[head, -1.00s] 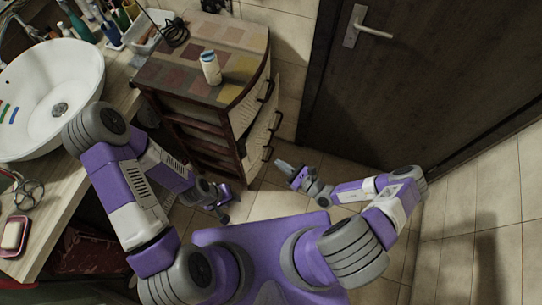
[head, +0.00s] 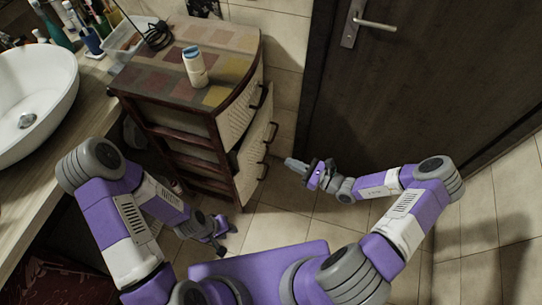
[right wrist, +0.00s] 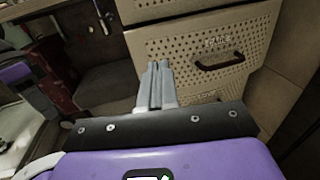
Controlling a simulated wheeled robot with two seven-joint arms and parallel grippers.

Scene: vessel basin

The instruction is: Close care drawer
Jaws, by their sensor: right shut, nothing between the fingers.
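The drawer cabinet (head: 185,130) stands at the upper middle of the head view, with perforated cream drawer fronts and dark handles. One drawer (head: 256,147) is pulled out. In the right wrist view a perforated drawer front (right wrist: 190,55) with a dark handle and a label faces me; the label is too blurred to read surely. My right gripper (head: 290,163) is shut and empty, to the right of the pulled-out drawer and apart from it in the head view. Its fingers (right wrist: 157,85) show before the lower drawer fronts. My left gripper (head: 224,240) hangs open and empty below the cabinet.
A white bottle (head: 195,67) stands on the cabinet's tiled top. A counter with a white basin (head: 35,95) lies at the left. A dark door (head: 400,100) closes off the right side. Tiled floor (head: 275,225) is free before the cabinet.

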